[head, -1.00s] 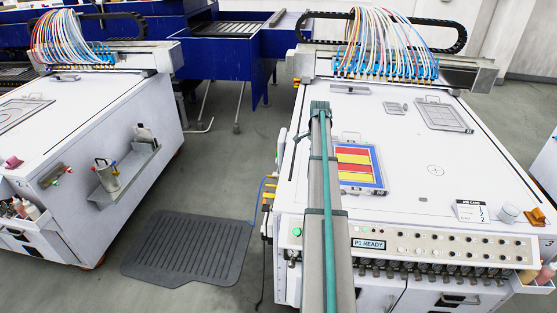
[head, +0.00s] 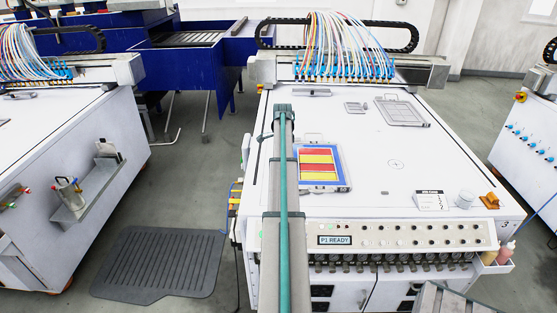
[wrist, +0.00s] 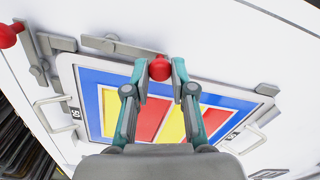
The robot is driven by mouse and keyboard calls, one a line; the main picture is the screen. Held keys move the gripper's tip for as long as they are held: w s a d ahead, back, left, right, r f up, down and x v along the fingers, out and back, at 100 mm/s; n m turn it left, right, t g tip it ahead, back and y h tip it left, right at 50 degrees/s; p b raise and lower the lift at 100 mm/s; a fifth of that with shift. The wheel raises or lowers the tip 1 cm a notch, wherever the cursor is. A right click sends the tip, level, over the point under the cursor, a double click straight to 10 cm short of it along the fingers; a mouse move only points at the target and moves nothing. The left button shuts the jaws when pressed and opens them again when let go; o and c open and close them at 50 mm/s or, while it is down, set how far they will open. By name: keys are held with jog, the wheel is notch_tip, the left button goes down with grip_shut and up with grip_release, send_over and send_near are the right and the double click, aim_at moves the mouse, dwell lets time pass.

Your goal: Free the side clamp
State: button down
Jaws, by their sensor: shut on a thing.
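A framed panel (wrist: 88,80) with a blue border and red and yellow stripes lies on the white table; it also shows in the head view (head: 342,187). My gripper (wrist: 159,69) is shut on a red ball knob (wrist: 159,70) at the panel's upper edge in the wrist view. A grey clamp lever (wrist: 118,46) runs left from near this knob. A second red knob (wrist: 8,36) with a grey lever (wrist: 36,60) stands at the panel's upper left corner. I cannot tell whether either clamp presses on the frame. In the head view my arm hides the gripper and clamps.
The panel has a wire handle (wrist: 50,114) on its left. A grey bar (wrist: 268,89) lies by its right corner. On the white machine top (head: 370,155) are a grey framed tray (head: 402,111) and a job card (head: 430,200). The hose gantry (head: 345,65) spans the back.

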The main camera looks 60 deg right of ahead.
jog(key=c, duration=1)
grip_release()
jog(key=shift+o, duration=0.2)
jog(key=shift+r, duration=0.15)
notch_tip(320, 180, up, 12)
